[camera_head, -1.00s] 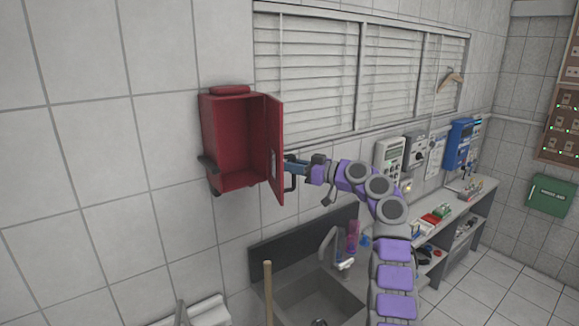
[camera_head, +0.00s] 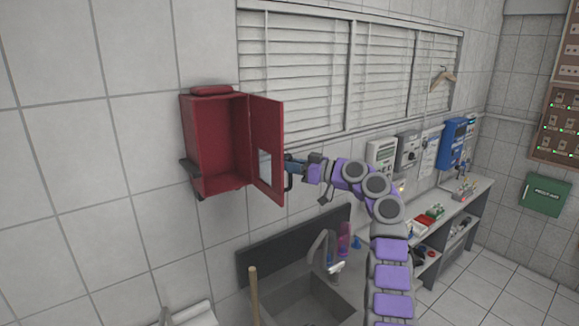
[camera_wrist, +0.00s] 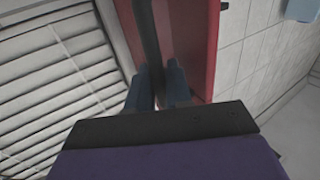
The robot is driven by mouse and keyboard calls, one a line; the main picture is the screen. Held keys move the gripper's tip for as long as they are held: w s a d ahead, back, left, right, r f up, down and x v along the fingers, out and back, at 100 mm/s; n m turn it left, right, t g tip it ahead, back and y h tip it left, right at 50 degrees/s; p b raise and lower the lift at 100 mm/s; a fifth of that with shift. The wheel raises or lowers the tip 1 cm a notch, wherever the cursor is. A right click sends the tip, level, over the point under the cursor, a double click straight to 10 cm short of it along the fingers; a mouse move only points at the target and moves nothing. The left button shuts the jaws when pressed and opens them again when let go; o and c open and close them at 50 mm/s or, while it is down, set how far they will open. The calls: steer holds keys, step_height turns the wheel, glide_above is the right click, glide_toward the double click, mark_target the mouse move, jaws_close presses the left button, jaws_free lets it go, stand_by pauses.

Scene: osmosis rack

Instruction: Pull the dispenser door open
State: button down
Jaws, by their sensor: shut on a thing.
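The red dispenser (camera_head: 212,150) hangs on the tiled wall, and its inside looks empty. Its red door (camera_head: 267,125) is hinged on the right side and stands wide open, with a pale panel on its inner face. My gripper (camera_head: 288,166) is at the door's outer side, shut on the dark door handle (camera_head: 289,181). In the wrist view my gripper's two blue fingers (camera_wrist: 160,92) close on the dark handle bar (camera_wrist: 146,45), with the red door (camera_wrist: 190,50) just behind it. The fingers hide part of the bar.
A window with blinds (camera_head: 300,60) is behind the door. Below are a sink (camera_head: 305,300) with a faucet (camera_head: 320,250) and a wooden stick (camera_head: 254,295). Wall devices (camera_head: 381,155) and a cluttered counter (camera_head: 474,193) are at right. Floor at far right is clear.

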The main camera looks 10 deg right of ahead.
steer(key=c, duration=1.2)
jaws_free()
steer(key=shift+s+d, duration=0.1)
steer(key=shift+d, duration=0.05)
steer(key=shift+d, duration=0.1)
steer(key=b+v, duration=0.3)
steer(key=v, duration=1.4)
steer(key=shift+d, duration=0.15)
